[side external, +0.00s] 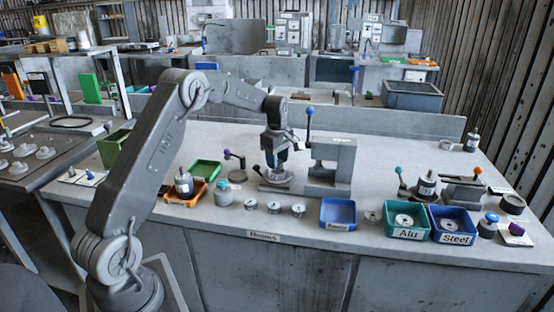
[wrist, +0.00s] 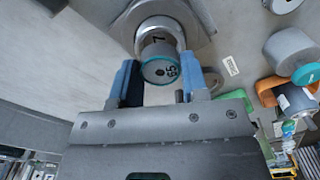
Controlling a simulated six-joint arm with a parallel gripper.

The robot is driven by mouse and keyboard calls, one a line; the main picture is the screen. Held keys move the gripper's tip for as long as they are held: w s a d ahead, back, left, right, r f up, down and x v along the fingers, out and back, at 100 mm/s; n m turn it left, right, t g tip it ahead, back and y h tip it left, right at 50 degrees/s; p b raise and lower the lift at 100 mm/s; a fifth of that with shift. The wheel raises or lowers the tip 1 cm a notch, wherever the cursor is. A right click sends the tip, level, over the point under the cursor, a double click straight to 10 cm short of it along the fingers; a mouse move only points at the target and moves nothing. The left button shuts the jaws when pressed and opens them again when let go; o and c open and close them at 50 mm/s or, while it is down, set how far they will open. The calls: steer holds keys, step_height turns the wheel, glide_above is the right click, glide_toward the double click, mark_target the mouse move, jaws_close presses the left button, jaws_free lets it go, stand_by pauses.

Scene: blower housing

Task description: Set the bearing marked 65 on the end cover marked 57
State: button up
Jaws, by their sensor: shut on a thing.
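In the wrist view, the bearing marked 65 (wrist: 161,70), a short grey cylinder with a teal rim, is between the blue fingers of my gripper (wrist: 165,82). My gripper is shut on it. Just beyond it is a round, light metal part (wrist: 153,28) with a partly hidden mark that shows a 7; this looks like the end cover marked 57. The bearing is close to it and overlaps it in view; I cannot tell whether they touch. In the side view my gripper (side external: 276,162) points down over a grey fixture base (side external: 277,183), and the bearing is too small to make out.
A grey press with a blue-knobbed lever (side external: 328,160) stands just right of my gripper. A purple-knobbed part (side external: 236,168), a green tray (side external: 205,170) and an orange tray (side external: 182,200) are to the left. A blue bin (side external: 338,213) and several small discs lie in front.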

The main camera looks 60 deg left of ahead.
steer(key=shift+f, duration=0.85)
stand_by(1.1)
steer(key=o, duration=1.5)
steer(key=shift+r, duration=3.75)
